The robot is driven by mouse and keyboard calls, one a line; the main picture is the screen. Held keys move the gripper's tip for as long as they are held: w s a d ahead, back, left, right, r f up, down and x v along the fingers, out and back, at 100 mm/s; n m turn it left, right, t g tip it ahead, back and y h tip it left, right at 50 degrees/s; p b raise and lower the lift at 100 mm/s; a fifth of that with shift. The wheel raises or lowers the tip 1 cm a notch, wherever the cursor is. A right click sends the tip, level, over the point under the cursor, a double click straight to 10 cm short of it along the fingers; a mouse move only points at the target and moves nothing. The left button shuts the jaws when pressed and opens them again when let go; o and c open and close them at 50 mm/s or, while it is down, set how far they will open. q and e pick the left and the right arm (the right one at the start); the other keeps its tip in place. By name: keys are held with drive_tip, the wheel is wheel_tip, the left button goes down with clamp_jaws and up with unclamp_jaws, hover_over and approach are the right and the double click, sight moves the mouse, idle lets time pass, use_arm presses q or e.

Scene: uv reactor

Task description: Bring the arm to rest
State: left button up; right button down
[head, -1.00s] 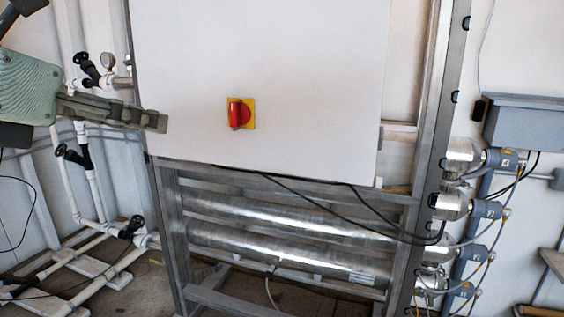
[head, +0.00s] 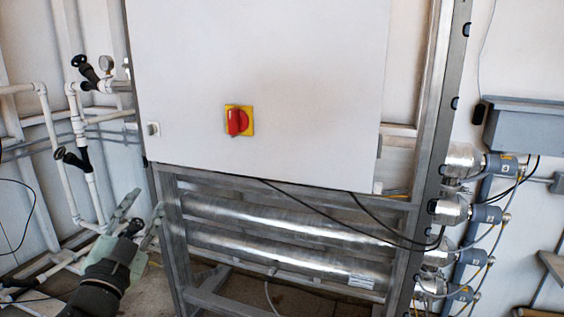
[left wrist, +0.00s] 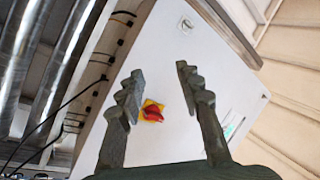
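My left gripper (head: 140,221) is low at the left of the head view, pointing up, with its two fingers spread apart and nothing between them. In the left wrist view its open fingers (left wrist: 158,92) frame part of the white cabinet door. The cabinet (head: 300,60) carries a red rotary switch (head: 237,121) on a yellow plate, its handle tilted slightly from upright. The switch also shows in the left wrist view (left wrist: 150,113), between the fingers but farther off. The right gripper is in neither view.
White pipes with black valve handles (head: 72,158) run at the left, close to my left gripper. Steel reactor tubes (head: 280,225) lie in the metal frame below the cabinet. Grey fittings with cables (head: 486,213) and a grey box (head: 525,126) are at the right.

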use_arm(q)
drive_tip(key=s+a+f+n+g+y, duration=0.1)
drive_tip(key=s+f+n+g, duration=0.15)
drive_tip(key=f, duration=0.55)
drive_tip(key=s+a+f+n+g+y, duration=0.1)
drive_tip(key=s+a+f+g, duration=0.15)
drive_tip(key=f, duration=0.65)
drive_tip(key=s+a+f+n+g+y, duration=0.1)
drive_tip(key=s+f+g, duration=0.25)
drive_tip(key=f, duration=0.45)
drive_tip(key=s+d+f+n+g+h, duration=0.2)
drive_tip(key=s+f+g, duration=0.7)
drive_tip(key=s+f, duration=1)
drive_tip(key=shift+s+d+f+p, duration=0.3)
drive_tip(key=shift+s+d, duration=0.35)
drive_tip(key=shift+d, duration=0.5)
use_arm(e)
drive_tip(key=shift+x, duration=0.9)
use_arm(q)
drive_tip(key=shift+r, duration=0.1)
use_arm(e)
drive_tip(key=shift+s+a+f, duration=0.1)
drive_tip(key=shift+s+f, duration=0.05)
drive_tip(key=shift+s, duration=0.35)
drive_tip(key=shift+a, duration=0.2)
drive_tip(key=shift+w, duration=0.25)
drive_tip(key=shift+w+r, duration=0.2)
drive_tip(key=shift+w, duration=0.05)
